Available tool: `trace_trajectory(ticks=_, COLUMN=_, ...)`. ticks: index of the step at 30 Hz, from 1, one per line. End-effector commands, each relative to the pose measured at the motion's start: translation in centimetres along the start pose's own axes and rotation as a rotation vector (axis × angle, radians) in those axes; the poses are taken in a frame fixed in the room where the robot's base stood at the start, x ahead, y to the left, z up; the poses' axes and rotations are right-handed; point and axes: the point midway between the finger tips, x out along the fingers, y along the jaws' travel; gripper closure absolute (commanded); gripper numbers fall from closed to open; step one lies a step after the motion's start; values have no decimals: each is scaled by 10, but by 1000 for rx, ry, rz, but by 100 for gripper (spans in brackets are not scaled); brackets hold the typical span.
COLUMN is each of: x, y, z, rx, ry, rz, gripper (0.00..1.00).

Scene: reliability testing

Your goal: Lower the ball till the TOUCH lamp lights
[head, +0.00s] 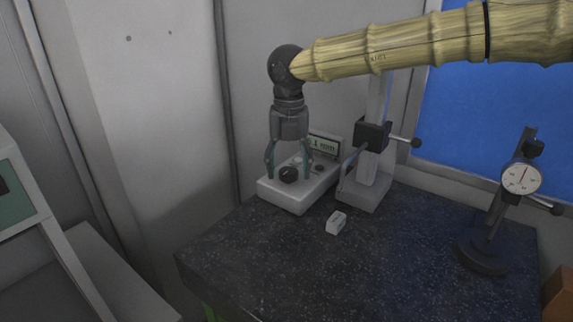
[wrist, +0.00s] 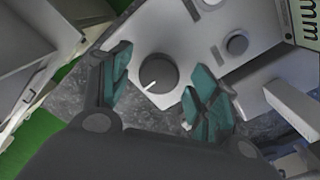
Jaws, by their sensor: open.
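A white control box (head: 290,194) stands at the back left of the dark table, with a black knob (head: 288,175) and a display (head: 323,145) reading about "1 mm". My gripper (head: 289,174) points down over the box, open, its teal fingers on either side of the knob. In the wrist view the knob (wrist: 158,73) lies between the open fingers (wrist: 157,76), and its white pointer line aims down-left. I see clear space between fingers and knob there. I cannot make out the ball, and I cannot tell which feature is the TOUCH lamp or whether it is lit.
A stand (head: 365,192) with a black clamp (head: 372,135) rises right beside the box. A small white block (head: 336,223) lies in front. A dial gauge (head: 521,179) on a dark stand is at the right. The speckled tabletop (head: 330,275) is clear in front.

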Motion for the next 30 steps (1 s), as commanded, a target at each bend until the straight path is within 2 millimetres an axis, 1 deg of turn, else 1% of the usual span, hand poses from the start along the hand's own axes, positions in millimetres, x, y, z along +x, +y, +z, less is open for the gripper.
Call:
trace_trajectory(ticks=4, x=4, y=0, z=0, rx=0, ry=1, rz=0, gripper=39)
trace_trajectory(ticks=11, x=5, y=0, z=0, rx=0, ry=0, rz=0, gripper=39)
trace_trajectory(ticks=12, x=5, y=0, z=0, rx=0, ry=1, rz=0, gripper=46)
trace_trajectory(ticks=14, x=5, y=0, z=0, rx=0, ry=0, rz=0, gripper=57)
trace_trajectory(ticks=18, x=4, y=0, z=0, rx=0, ry=0, rz=0, gripper=83)
trace_trajectory(ticks=19, x=4, y=0, z=0, rx=0, ry=0, rz=0, gripper=85)
trace_trajectory(ticks=20, x=4, y=0, z=0, rx=0, ry=0, rz=0, gripper=85)
trace_trajectory(ticks=21, x=5, y=6, z=0, rx=-1, ry=0, rz=-1, gripper=85)
trace_trajectory(ticks=30, x=1, y=1, z=0, rx=-55, ry=2, rz=1, gripper=85)
